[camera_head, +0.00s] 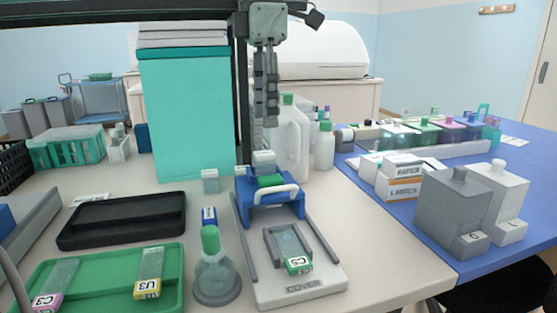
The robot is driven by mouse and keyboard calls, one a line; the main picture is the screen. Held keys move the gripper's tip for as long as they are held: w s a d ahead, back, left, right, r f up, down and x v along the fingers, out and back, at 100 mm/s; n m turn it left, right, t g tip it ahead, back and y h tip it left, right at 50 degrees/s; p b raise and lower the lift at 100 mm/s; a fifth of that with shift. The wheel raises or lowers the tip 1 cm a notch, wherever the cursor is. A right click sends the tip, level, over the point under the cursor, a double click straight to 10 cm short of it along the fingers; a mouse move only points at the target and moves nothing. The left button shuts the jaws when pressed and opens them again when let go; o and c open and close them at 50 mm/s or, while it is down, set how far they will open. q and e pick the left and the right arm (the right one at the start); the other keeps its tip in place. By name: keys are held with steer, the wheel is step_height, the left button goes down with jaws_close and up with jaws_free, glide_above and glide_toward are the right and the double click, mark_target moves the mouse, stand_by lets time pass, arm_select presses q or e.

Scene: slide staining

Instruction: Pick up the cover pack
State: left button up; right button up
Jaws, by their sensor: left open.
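My left gripper (265,118) points straight down in the upper middle, its fingers seen nearly edge-on. It is open, with nothing visible between the fingers. Just below its tips, a small pale pack (264,158) with a blue-grey top shows at the blue stand (255,212); I take it for the cover pack, but its label cannot be read. A gap shows between the fingertips and this pack. The stand is at the back of the white board marked COVER (305,287), where a slide labelled C5 (299,264) lies in a grey holder. My right gripper is not in view.
A teal box (185,115) stands left of the gripper, a white jug (292,140) behind it. A green tray (105,290) holds slides. Grey and white containers (450,215) stand right.

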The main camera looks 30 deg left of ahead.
mark_target(264, 153)
arm_select(q)
step_height(264, 153, down, 7)
steer(key=shift+s+a+f, duration=0.15)
stand_by(0.4)
jaws_close()
